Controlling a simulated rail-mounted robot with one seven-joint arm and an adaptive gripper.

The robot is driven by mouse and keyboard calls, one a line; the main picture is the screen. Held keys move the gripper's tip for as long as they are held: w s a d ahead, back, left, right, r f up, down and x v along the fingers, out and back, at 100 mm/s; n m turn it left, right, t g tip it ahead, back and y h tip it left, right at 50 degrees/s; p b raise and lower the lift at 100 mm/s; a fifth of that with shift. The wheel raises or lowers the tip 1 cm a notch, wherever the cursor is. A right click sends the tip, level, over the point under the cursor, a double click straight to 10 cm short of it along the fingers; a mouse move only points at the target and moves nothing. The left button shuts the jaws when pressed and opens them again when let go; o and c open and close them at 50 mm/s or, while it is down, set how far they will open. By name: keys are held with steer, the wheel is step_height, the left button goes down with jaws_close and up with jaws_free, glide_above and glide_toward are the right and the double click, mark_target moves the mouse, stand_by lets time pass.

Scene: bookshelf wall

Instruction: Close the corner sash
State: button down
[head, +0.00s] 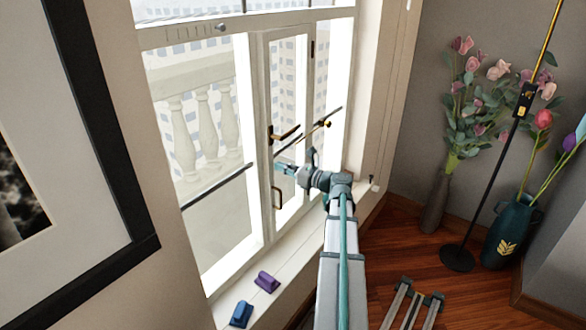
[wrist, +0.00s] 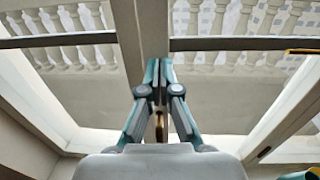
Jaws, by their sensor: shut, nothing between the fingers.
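The corner sash (head: 264,120) is a narrow white-framed glazed panel in the middle of the window, with a hinge at its upper right. It carries a dark lever handle (head: 285,133) and a lower bronze pull (head: 277,197). I cannot tell how far the sash stands open. My gripper (head: 284,168) is shut and empty, in front of the sash between the lever and the pull. In the wrist view my gripper (wrist: 159,66) points at a pale upright frame member (wrist: 152,25). A bronze piece (wrist: 159,125) shows between the finger bases; contact cannot be told.
A dark rail (head: 217,186) crosses the left pane. Flower vases (head: 507,232) and a lamp stand (head: 457,258) are at right. A black picture frame (head: 100,120) is at left.

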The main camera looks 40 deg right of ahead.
mark_target(272, 163)
steer(key=shift+w+a, duration=0.2)
steer(key=shift+w, duration=0.45)
steer(key=shift+w, duration=0.1)
steer(key=x, duration=0.2)
steer(key=shift+w+a, duration=0.1)
steer(key=shift+w, duration=0.15)
steer(key=shift+r, duration=0.1)
